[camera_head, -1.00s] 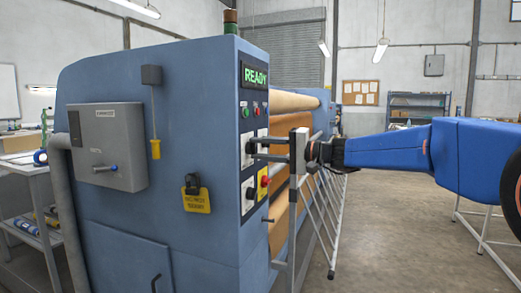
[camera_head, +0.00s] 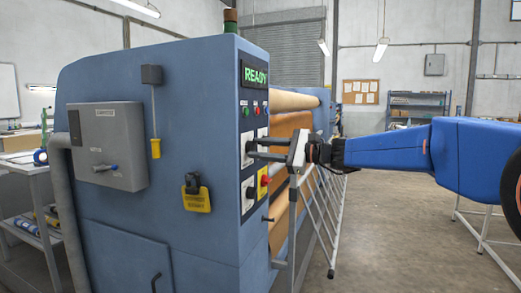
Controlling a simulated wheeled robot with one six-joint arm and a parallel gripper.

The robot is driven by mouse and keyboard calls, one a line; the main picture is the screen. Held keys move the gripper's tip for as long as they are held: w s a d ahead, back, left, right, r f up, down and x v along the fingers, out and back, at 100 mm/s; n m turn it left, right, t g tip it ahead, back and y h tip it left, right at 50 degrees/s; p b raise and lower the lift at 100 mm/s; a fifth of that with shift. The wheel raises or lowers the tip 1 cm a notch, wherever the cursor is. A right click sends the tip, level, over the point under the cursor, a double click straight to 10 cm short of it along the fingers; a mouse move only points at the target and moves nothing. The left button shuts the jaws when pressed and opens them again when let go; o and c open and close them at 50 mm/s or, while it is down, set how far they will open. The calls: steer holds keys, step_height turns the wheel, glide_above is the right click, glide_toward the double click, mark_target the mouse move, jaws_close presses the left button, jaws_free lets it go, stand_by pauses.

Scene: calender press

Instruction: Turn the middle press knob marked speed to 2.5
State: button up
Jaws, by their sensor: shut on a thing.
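The blue press stands at left and centre, with a narrow control panel on its right-hand face. The middle speed knob (camera_head: 249,148) is dark on a white plate on this panel. My gripper (camera_head: 254,149) reaches in from the right, its two dark fingers shut on this knob from above and below. The gripper's pale palm (camera_head: 297,150) is tilted. The fingers hide part of the knob, and its pointer and scale marks are too small to read.
Another dark knob (camera_head: 249,193) sits lower on the panel. A red stop button (camera_head: 264,181) on yellow is just below my fingers. A green READY display (camera_head: 254,75) is above. A slatted metal guard (camera_head: 325,210) stands below my wrist.

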steer(key=m, duration=0.8)
steer(key=shift+s+f+m, duration=0.1)
steer(key=shift+f+m, duration=0.05)
steer(key=shift+m, duration=0.25)
stand_by(0.4)
steer(key=o, duration=1)
steer(key=shift+o, duration=0.2)
steer(key=v, duration=1.7)
steer(key=shift+d, duration=0.2)
